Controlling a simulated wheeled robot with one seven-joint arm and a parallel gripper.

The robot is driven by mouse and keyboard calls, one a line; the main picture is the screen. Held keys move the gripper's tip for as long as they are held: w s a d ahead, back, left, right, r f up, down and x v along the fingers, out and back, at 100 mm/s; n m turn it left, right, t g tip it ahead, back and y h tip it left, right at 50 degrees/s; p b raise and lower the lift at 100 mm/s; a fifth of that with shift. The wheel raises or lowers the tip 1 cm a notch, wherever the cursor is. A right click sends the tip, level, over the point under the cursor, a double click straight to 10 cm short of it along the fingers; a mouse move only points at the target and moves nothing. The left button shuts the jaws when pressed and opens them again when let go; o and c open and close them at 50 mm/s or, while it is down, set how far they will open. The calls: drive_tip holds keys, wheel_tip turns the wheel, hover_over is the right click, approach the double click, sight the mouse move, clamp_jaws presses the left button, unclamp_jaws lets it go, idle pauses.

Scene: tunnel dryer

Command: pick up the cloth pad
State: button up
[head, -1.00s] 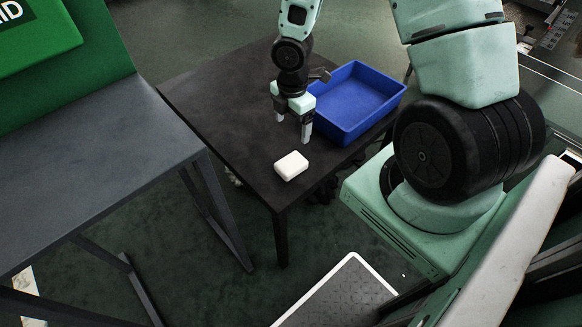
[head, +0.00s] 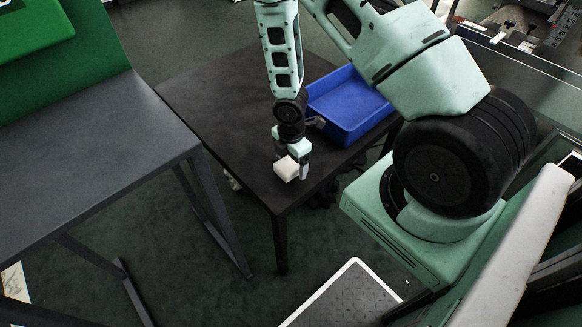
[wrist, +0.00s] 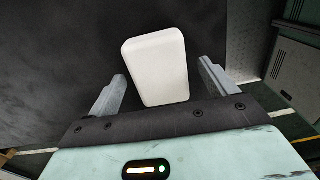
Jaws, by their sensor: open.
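The cloth pad (head: 286,169) is a small white rounded block near the front corner of the dark table (head: 215,110). In the wrist view the pad (wrist: 157,66) lies between the two grey fingers, slightly tilted, with a gap on each side. My gripper (head: 292,172) is low over the table at the pad; in the wrist view my gripper (wrist: 162,90) is open, one finger to each side of the pad. In the head view the pad hides part of the fingers.
A blue tray (head: 345,132) stands on the table behind and right of my gripper. A grey bench (head: 90,150) with a green panel (head: 85,50) is at the left. The table surface left of the pad is clear.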

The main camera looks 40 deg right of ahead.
sight(291, 163)
drive_tip(key=shift+f, duration=0.5)
drive_tip(key=c, duration=1.1)
wheel_tip(291, 163, up, 10)
drive_tip(key=shift+r+p, duration=0.1)
drive_tip(key=shift+p, duration=0.9)
